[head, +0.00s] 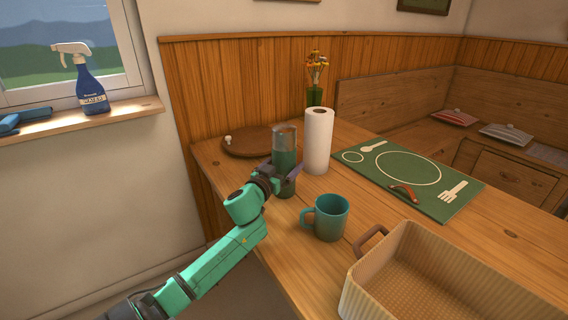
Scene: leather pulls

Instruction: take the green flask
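The green flask (285,148), dark green with a greyish upper part, stands upright on the wooden table near its back left. My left gripper (287,174) is at the lower half of the flask, reaching in from the left. A dark finger shows across the front right of the flask. The other finger is hidden, so I cannot tell whether the gripper is closed on the flask or only around it. The flask's lower end shows below the gripper. My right gripper is not in view.
A paper towel roll (318,140) stands close right of the flask. A teal mug (330,217) is in front, with a ribbed baking dish (362,290) nearer.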

